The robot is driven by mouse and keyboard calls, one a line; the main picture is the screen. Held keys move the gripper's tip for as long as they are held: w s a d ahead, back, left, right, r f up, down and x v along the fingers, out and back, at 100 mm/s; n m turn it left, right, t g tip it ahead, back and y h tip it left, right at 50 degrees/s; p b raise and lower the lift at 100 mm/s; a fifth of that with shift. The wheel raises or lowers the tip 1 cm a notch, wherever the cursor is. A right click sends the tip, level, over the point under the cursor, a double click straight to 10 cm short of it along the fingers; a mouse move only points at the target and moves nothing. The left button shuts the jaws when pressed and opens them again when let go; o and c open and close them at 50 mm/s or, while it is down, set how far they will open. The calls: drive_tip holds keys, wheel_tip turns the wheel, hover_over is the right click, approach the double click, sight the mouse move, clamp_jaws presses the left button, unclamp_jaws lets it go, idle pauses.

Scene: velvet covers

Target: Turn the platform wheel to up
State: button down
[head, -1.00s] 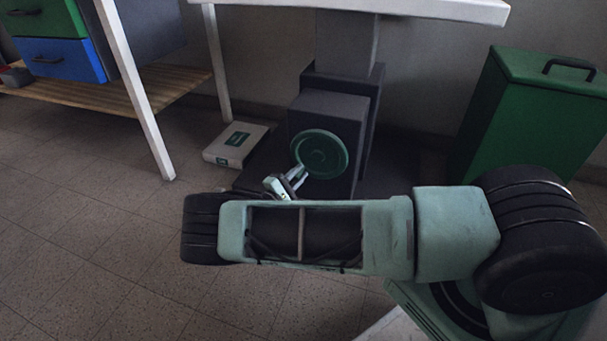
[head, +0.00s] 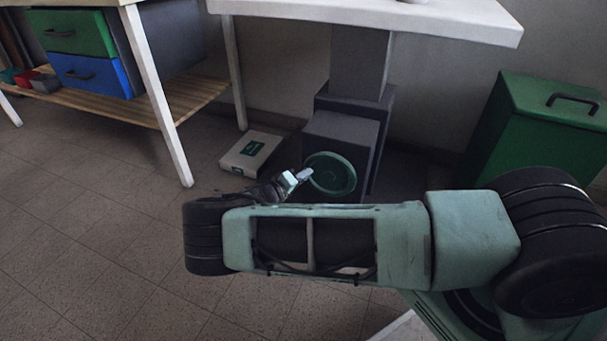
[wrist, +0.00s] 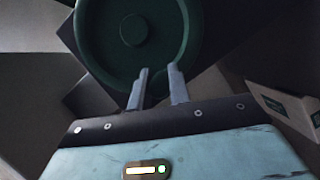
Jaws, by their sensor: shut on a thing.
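The green platform wheel (head: 331,173) is a round disc with a raised rim and a hub, on the front of a dark grey pedestal (head: 345,128). The pedestal's column carries a white platform top (head: 440,16). My gripper (head: 304,175) is at the wheel's left edge in the head view. In the wrist view the wheel (wrist: 135,30) fills the top middle, and my gripper (wrist: 159,75) has its two fingers at the near rim, shut on it. My arm hides the lower part of the pedestal in the head view.
A white box (head: 250,152) with a green label lies on the floor left of the pedestal. A green bin (head: 530,130) with a black handle stands at the right. A bench with green and blue drawers (head: 85,75) stands at the left. Floor in front is clear.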

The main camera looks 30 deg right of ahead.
wheel_tip(320, 180, up, 2)
drive_tip(key=shift+r+m+y+p, duration=0.1)
drive_tip(key=shift+m+y+p, duration=0.4)
drive_tip(key=shift+m+p, duration=0.5)
drive_tip(key=shift+s+d+r+m+t+y+p, duration=0.15)
drive_tip(key=shift+s+r+m+t+y+p, duration=0.2)
drive_tip(key=shift+m+p, duration=0.35)
drive_tip(key=c, duration=1.3)
unclamp_jaws()
drive_tip(key=shift+d, duration=0.1)
drive_tip(key=p+v, duration=0.4)
drive_tip(key=v, duration=1.3)
drive_tip(key=shift+a, duration=0.25)
drive_tip(key=shift+s, duration=0.1)
